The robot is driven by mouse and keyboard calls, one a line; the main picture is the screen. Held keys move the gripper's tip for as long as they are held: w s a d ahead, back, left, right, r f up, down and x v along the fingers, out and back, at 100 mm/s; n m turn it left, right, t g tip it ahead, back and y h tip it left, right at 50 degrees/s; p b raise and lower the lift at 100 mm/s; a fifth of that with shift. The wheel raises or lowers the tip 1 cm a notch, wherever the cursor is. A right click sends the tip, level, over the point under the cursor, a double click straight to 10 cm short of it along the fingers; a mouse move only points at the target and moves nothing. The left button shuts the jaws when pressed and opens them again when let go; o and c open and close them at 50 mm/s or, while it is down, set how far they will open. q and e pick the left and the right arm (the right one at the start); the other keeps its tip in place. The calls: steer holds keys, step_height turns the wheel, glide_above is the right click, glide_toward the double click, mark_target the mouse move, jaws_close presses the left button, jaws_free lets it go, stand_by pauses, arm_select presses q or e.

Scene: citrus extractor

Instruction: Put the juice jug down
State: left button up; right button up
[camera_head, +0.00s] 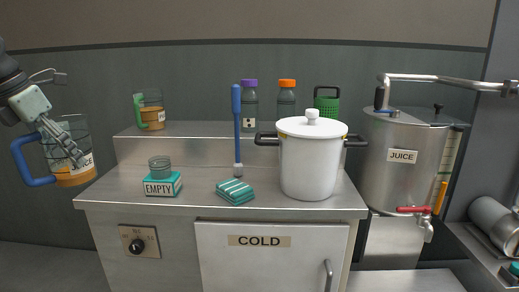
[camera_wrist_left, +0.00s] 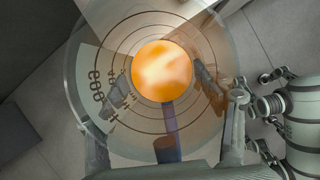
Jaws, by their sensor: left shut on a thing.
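The juice jug (camera_head: 74,172) is a clear vessel with a blue handle and orange juice at its bottom. It is tilted in the air at the far left of the head view, left of the counter and apart from it. My left gripper (camera_head: 62,143) is shut on the jug from above, its fingers at the jug's upper part. The left wrist view looks down into the jug (camera_wrist_left: 95,60), with the orange juice (camera_wrist_left: 162,72) in the middle. Part of the jug's label is hidden. My right gripper is not in view.
The steel counter (camera_head: 120,185) holds an EMPTY box (camera_head: 162,188), green sponges (camera_head: 236,192), a blue-handled brush (camera_head: 237,125) and a white pot (camera_head: 308,165). A raised shelf behind carries another small jug (camera_head: 151,115) and bottles. A JUICE tank (camera_head: 405,180) stands right.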

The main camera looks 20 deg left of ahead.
mark_target(76, 186)
arm_select(q)
steer(key=f+m, duration=0.1)
steer(key=f, duration=0.1)
steer(key=d+f+m, duration=0.1)
steer(key=f, duration=0.1)
steer(key=f+m+h, duration=0.1)
steer(key=f, duration=0.1)
steer(key=shift+s+d+f, duration=0.1)
steer(key=shift+s+d, duration=0.1)
steer(key=shift+s, duration=0.05)
steer(key=shift+d+f+m+g, duration=0.3)
steer(key=shift+f, duration=0.25)
steer(key=w+d+f+m+g+h, duration=0.2)
steer(key=d+f+m, duration=0.4)
steer(key=d, duration=0.2)
steer(key=w+d+f+m+g+h, duration=0.1)
steer(key=w+d+f+m, duration=0.1)
steer(key=d+f+m, duration=0.45)
steer(key=w+d+f+m+g+y, duration=0.1)
steer(key=d+m+g+y, duration=0.3)
steer(key=d+m, duration=1.5)
steer(key=d+f+g, duration=0.1)
steer(key=d, duration=0.3)
steer(key=shift+p, duration=0.3)
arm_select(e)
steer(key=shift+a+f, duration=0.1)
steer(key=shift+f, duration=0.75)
